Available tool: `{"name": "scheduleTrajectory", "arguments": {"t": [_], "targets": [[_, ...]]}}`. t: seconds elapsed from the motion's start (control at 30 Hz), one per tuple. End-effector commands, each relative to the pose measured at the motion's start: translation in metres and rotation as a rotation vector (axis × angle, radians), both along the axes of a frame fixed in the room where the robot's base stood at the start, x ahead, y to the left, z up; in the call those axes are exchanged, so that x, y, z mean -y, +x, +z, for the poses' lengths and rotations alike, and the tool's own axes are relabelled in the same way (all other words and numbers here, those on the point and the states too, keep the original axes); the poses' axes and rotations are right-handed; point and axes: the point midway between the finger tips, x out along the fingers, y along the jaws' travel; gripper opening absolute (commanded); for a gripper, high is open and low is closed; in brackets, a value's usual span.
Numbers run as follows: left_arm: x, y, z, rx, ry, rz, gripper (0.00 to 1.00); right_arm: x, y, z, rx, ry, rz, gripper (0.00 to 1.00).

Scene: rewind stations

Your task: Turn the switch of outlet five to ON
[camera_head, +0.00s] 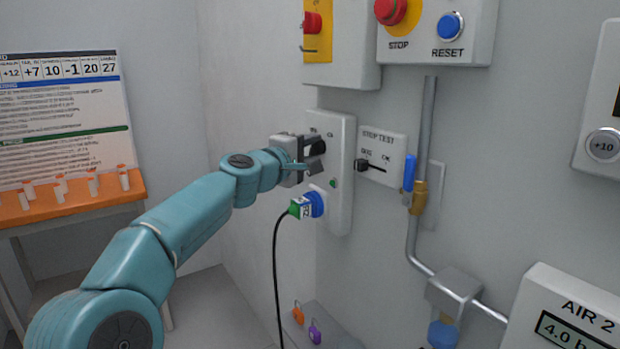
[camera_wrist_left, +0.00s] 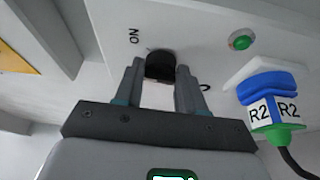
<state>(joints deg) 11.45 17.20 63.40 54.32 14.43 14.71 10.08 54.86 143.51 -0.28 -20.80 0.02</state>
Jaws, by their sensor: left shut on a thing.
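The outlet plate (camera_head: 342,185) is a tall white panel on the grey wall. Its switch is a black round knob (camera_wrist_left: 160,62) in the left wrist view, with the word ON printed beside it. The outlet's number cannot be read. A green lamp (camera_wrist_left: 241,40) sits on the plate. A blue plug (camera_head: 315,204) with a green collar is in the socket below; its tag reads R2 in the left wrist view. My left gripper (camera_wrist_left: 158,76) is shut on the black knob, one finger at each side. It partly hides the knob in the head view (camera_head: 312,155). My right gripper is not in view.
A black cable (camera_head: 276,262) hangs from the plug. To the right is a STOP TEST box (camera_head: 384,146) with a slider, then a pipe with a blue valve handle (camera_head: 410,172). Above are STOP (camera_head: 391,11) and RESET (camera_head: 451,25) buttons. An orange-topped table (camera_head: 75,204) stands left.

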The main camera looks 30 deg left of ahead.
Motion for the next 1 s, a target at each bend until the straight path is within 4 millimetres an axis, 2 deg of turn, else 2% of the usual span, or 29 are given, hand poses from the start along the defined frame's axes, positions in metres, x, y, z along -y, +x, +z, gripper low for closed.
{"name": "scheduleTrajectory", "arguments": {"t": [0.03,0.1,0.4,0.7,1.0], "targets": [[0.000,0.000,-0.013,0.018,0.043,0.000,0.09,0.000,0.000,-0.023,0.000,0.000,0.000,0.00],[0.000,0.001,-0.014,0.043,0.105,-0.001,0.09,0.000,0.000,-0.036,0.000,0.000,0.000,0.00],[-0.001,0.001,-0.013,0.141,0.348,-0.002,0.09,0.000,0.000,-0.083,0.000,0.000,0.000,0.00],[-0.001,0.002,-0.010,0.211,0.519,-0.002,0.09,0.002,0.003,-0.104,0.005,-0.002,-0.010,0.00],[-0.002,0.002,-0.008,0.242,0.594,-0.003,0.09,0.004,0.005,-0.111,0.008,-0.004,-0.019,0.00]]}}
